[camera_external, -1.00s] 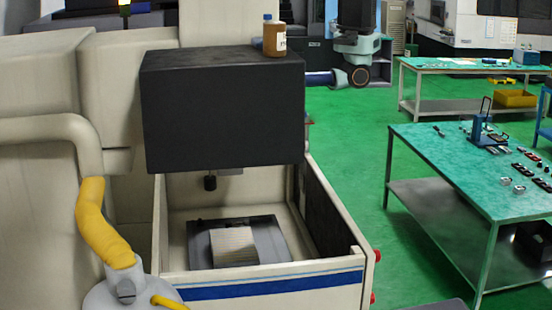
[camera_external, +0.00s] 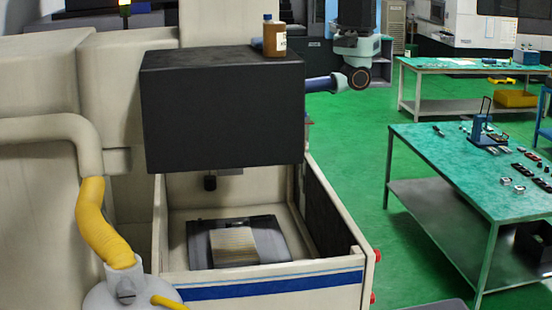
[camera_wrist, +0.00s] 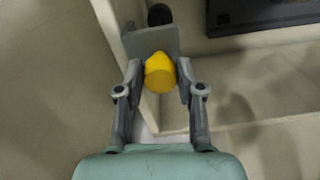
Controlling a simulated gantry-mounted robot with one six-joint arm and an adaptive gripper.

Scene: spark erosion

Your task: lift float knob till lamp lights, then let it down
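In the wrist view a round yellow knob (camera_wrist: 159,75), which I take for the float knob, sits between the two fingertips of my gripper (camera_wrist: 160,78). The fingers flank it closely and look closed on its sides. A grey bracket plate (camera_wrist: 138,42) stands just beyond the knob, with a dark round part (camera_wrist: 159,14) behind it. In the external view my gripper and the knob are hidden behind the black machine head.
The black machine head (camera_external: 222,110) hangs over the open tank (camera_external: 265,284), with a brown bottle (camera_external: 274,37) on top. A dark fixture (camera_wrist: 265,14) shows at the wrist view's upper right. Pale tank walls lie close to my gripper. Green benches (camera_external: 485,180) stand at right.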

